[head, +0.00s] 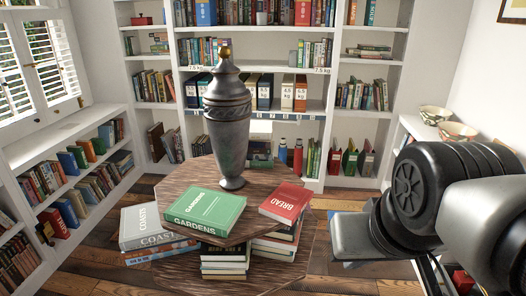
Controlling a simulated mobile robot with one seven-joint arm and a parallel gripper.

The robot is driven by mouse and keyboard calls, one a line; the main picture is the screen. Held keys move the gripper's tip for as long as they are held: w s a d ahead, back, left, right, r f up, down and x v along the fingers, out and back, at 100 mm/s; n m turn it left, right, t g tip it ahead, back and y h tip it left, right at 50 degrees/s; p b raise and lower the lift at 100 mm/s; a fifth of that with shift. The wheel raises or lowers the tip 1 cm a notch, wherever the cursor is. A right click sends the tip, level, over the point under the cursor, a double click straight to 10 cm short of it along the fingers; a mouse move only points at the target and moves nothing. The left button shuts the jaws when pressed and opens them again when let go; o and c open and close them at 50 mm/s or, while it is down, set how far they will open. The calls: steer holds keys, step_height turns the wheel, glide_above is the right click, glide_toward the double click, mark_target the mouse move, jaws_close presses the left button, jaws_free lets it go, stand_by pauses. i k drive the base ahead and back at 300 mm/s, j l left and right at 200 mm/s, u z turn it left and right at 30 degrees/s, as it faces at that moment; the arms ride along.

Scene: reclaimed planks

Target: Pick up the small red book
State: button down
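The small red book (286,201), with "BREAD" in white letters on its cover, lies flat at the right front of the wooden table (187,180) in the head view. Several stacked books (277,247) show below it; I cannot tell whether it rests on them or on the tabletop. Its cover is clear of other things. My arm shows at the right of the picture, apart from the book. I cannot make out any gripper fingers, so whether they are open or shut does not show.
A dark metal urn (228,125) stands upright behind the red book. A green "GARDENS" book (204,209) lies to its left, and a grey "COASTS" book (145,226) farther left. Full bookshelves line the back and left walls. Two bowls (457,131) stand on the right shelf.

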mark_target(287, 202)
steer(key=i+j+z, duration=0.2)
steer(key=j, duration=0.35)
steer(key=j+z, duration=0.2)
steer(key=j, duration=0.3)
steer(key=j+z, duration=0.2)
steer(key=j, duration=0.35)
steer(key=i, duration=0.05)
